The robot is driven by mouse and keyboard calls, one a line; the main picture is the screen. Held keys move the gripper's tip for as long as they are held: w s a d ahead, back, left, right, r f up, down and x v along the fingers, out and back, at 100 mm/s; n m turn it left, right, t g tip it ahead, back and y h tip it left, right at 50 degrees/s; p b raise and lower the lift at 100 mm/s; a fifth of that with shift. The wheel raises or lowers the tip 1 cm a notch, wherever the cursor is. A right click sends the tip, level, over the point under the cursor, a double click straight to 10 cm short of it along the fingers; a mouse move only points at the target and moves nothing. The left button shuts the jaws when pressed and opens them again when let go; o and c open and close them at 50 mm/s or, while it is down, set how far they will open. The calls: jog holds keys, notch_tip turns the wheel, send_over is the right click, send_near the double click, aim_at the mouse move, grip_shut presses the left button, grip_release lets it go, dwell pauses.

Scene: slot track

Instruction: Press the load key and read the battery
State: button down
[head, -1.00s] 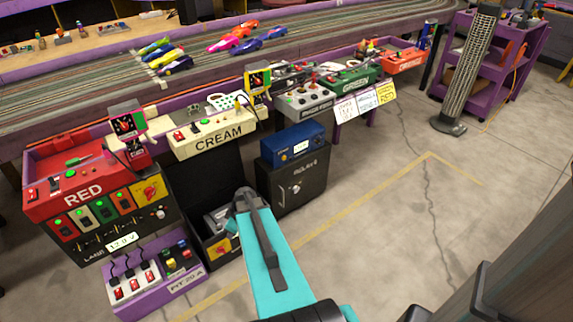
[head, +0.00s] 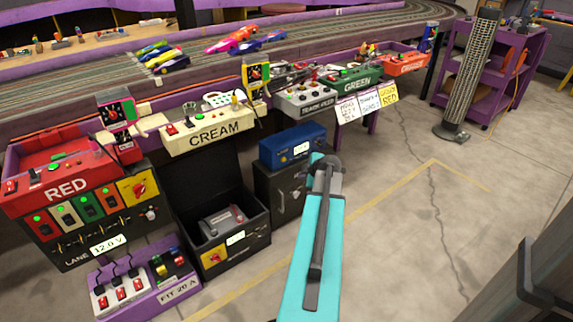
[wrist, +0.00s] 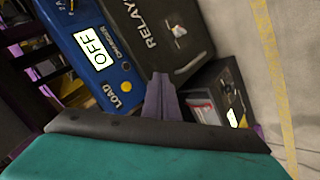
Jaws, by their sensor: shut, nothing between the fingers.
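A blue tester (head: 275,150) stands on the black RELAY cabinet (head: 262,190) in the head view. In the wrist view the tester (wrist: 70,35) has a lit screen (wrist: 92,48) reading OFF. A yellow round key (wrist: 127,87) sits beside the word LOAD. A grey battery (head: 222,220) sits in an open black box (head: 235,255) on the floor. My gripper (wrist: 162,80) is shut and empty, its tips just right of the LOAD key in the wrist view. Whether it touches anything cannot be told. In the head view my teal arm hides the gripper.
The RED console (head: 65,185) and CREAM console (head: 215,130) stand left, below the track with toy cars. A purple switch panel (head: 185,295) lies at the front left. A GREEN console (head: 355,78) is behind.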

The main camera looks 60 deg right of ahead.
aim_at(284, 160)
jog(key=shift+s+d+r, duration=0.2)
jog(key=shift+s+d, duration=0.05)
jog(key=shift+d, duration=0.1)
jog(key=shift+w, duration=0.15)
jog(key=w+d+p, duration=0.2)
jog(key=w, duration=0.6)
jog(key=shift+d+p, duration=0.35)
jog(key=shift+w+f, duration=0.1)
jog(key=shift+w, duration=0.15)
dwell(2.0)
jog(key=shift+w+d+b, duration=0.1)
jog(key=shift+w+b, duration=0.25)
